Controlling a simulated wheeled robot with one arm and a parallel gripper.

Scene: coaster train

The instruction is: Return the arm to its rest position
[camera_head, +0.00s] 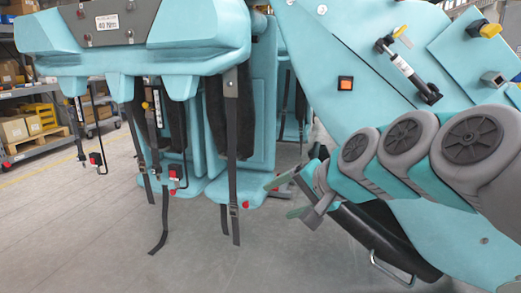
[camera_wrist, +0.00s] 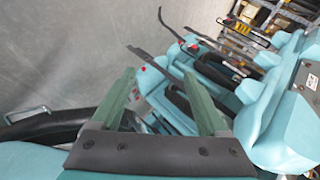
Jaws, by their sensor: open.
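My gripper (camera_head: 284,197) is at the end of my arm, which reaches in from the right in the head view. Its two green fingers are spread apart with nothing between them. They point left, toward the teal seats. In the wrist view, my gripper (camera_wrist: 158,82) is also open and empty, with clear space between the fingers. A teal seat (camera_head: 262,110) of the coaster train is behind and left of the fingers, and I see no contact. Part of the train behind my arm is hidden.
Black straps (camera_head: 232,165) with buckles hang from the teal restraint (camera_head: 135,40) at left. A large teal panel (camera_head: 345,60) is behind my arm at right. Shelving (camera_head: 45,110) with boxes stands at far left. Grey floor (camera_head: 90,225) is clear at lower left.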

